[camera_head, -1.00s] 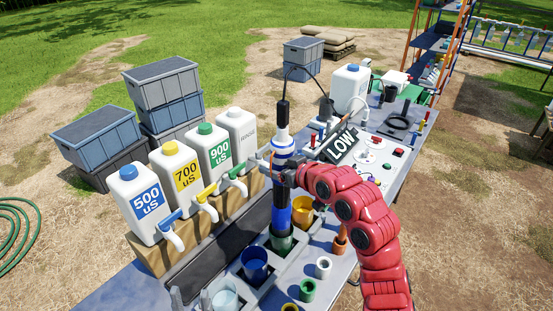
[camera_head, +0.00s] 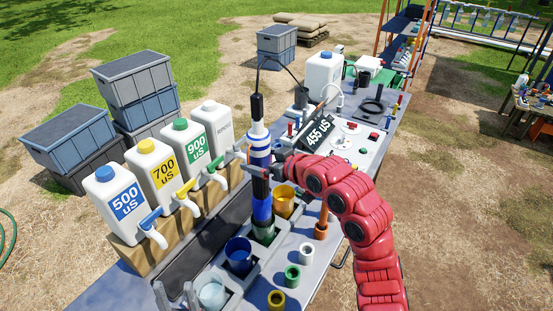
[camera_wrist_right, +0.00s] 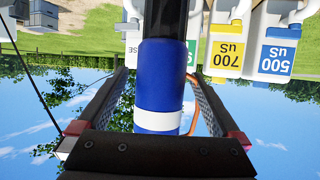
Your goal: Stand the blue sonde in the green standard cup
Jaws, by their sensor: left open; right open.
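The blue sonde (camera_head: 260,207), with blue and white bands and a black top, stands upright with its lower end in the green standard cup (camera_head: 264,236). The cup's inside is mostly hidden by the sonde. My right gripper (camera_head: 257,164) is open, with its fingers on either side of the sonde's upper part. In the right wrist view the blue and white sonde body (camera_wrist_right: 162,85) is between the open fingers (camera_wrist_right: 165,105), with gaps at both sides. My left gripper (camera_head: 175,294) is open and empty at the bottom left.
A blue cup (camera_head: 238,254) and a yellow cup (camera_head: 285,200) flank the green one. Labelled jugs (camera_head: 160,170) with taps stand on a wooden block at left. A meter display (camera_head: 320,131) reads 455 uS. A cable runs from the sonde's top. Small coloured cups (camera_head: 292,274) stand at front.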

